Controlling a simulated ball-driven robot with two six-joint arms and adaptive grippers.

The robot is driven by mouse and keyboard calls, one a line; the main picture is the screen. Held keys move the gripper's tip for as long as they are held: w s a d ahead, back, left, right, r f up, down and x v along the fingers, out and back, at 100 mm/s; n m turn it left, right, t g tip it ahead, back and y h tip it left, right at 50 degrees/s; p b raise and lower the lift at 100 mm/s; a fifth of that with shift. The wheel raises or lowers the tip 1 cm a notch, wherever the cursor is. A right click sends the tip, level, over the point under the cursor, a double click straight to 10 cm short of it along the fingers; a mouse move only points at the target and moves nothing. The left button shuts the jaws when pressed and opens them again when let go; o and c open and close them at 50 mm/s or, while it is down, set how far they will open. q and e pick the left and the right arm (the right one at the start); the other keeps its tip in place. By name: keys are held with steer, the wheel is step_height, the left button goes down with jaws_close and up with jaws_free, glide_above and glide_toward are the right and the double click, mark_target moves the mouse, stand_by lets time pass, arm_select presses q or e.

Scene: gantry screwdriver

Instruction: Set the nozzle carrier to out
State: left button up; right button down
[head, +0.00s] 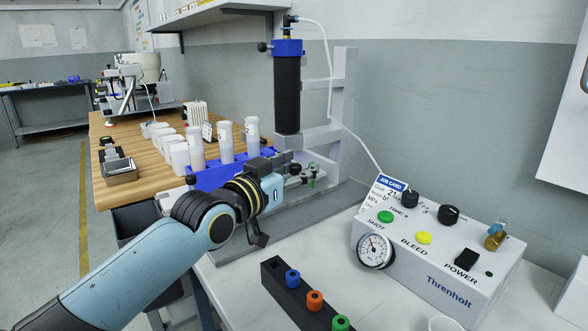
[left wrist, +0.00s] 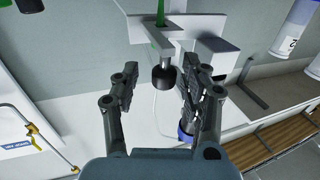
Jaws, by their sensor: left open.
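The nozzle carrier appears to be the pale bracket (left wrist: 150,30) in the left wrist view, with a green tip standing at it. A black round knob (left wrist: 164,77) on a short grey stem sits beside it. My left gripper (left wrist: 158,80) is open, with one finger on each side of the knob; I cannot tell whether they touch it. In the head view my left gripper (head: 290,170) is below the dark cylinder (head: 287,92), by the stand, and it hides much of the carrier. A green part (head: 312,168) shows just past the fingers. My right gripper is not in view.
The control box (head: 440,250) with gauge and knobs stands at right. A dark rack (head: 272,277) with blue, orange and green nozzles lies in front. A blue tray (head: 205,180) with white bottles is behind my left arm. The upright stand (head: 345,90) rises close by.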

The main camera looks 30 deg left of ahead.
arm_select(q)
steer(key=shift+s, duration=0.15)
steer(key=s, duration=1.1)
steer(key=shift+s+a, duration=0.35)
steer(key=shift+a, duration=0.1)
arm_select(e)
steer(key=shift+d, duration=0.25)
